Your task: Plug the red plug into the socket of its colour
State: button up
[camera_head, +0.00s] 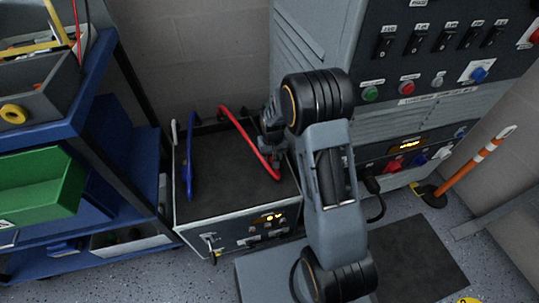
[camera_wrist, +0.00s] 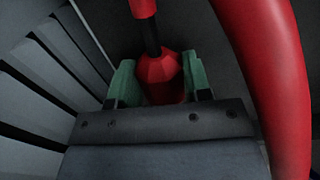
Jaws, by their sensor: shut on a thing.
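The red plug (camera_wrist: 158,68) sits between the two green finger pads of my gripper (camera_wrist: 160,84) in the wrist view, and the gripper is shut on it. Its thick red cable (camera_wrist: 268,75) curves down the right of that view. In the head view the red cable (camera_head: 243,134) arcs over the top of the dark transformer box (camera_head: 235,180). My gripper is above the right rear part of this box, mostly hidden behind my wrist, and the plug cannot be made out there.
A blue cable (camera_head: 190,155) and a white cable end (camera_head: 175,132) stand at the box's left. A blue shelf with a green bin (camera_head: 40,188) is on the left. An orange-striped post (camera_head: 480,155) stands at right. A dark mat (camera_head: 415,262) lies on the floor.

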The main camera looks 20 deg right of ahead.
jog(key=shift+r+p, duration=2.4)
jog(key=shift+r, duration=0.65)
jog(key=shift+c, duration=0.3)
